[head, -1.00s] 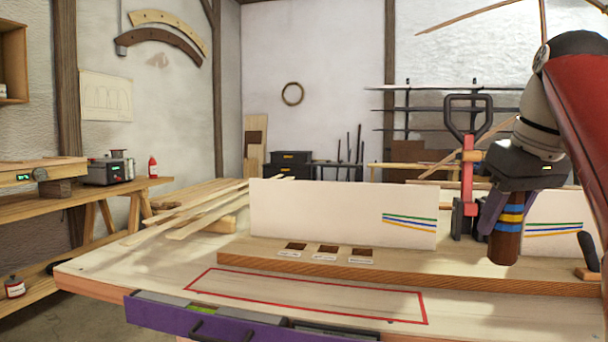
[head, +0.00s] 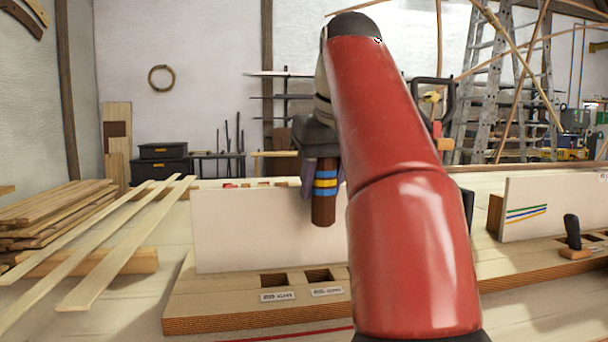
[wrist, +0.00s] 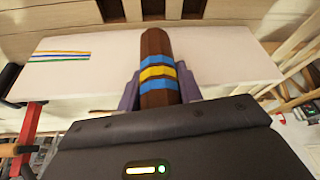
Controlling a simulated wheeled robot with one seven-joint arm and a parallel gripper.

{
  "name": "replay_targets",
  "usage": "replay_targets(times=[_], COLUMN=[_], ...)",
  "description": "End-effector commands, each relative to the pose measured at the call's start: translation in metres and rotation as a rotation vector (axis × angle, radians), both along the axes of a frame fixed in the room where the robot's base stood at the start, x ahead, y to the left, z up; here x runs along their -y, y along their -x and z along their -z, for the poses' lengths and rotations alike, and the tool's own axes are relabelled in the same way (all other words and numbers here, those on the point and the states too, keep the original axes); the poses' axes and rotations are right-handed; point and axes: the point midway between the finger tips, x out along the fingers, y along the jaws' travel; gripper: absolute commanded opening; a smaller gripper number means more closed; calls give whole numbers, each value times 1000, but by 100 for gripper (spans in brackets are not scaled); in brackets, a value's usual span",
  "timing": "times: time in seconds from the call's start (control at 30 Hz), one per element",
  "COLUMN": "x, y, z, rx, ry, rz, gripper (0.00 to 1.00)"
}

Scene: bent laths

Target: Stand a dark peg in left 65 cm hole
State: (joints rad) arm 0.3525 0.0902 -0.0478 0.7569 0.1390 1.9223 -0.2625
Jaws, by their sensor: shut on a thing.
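My gripper (head: 323,180) is shut on a dark brown peg (head: 324,211) with blue and yellow bands. The peg hangs upright in the head view, its lower end free and above the left plank (head: 215,304). The plank has a square hole (head: 274,281) labelled apparently 50 cm and, to its right, the left 65 cm hole (head: 318,275). The peg appears over the 65 cm hole in the picture, clearly higher. My arm hides the plank further right. The wrist view shows the peg (wrist: 155,48) between the fingers, and square holes at the top edge.
A white upright panel (head: 250,235) stands behind the holes. Laths (head: 120,250) lie across the bench at left. At right is another plank with a panel (head: 540,205) and a black-handled tool (head: 572,232).

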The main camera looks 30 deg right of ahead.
Motion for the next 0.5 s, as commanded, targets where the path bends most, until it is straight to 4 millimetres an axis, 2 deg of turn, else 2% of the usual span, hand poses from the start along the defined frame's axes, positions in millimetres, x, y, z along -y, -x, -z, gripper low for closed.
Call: replay_targets(times=[0.27, 0.5], x=[-2, -2], y=[1, 2], z=[0, 19], rx=[5, 1], ry=[1, -1], rz=[22, 20], gripper=[11, 11])
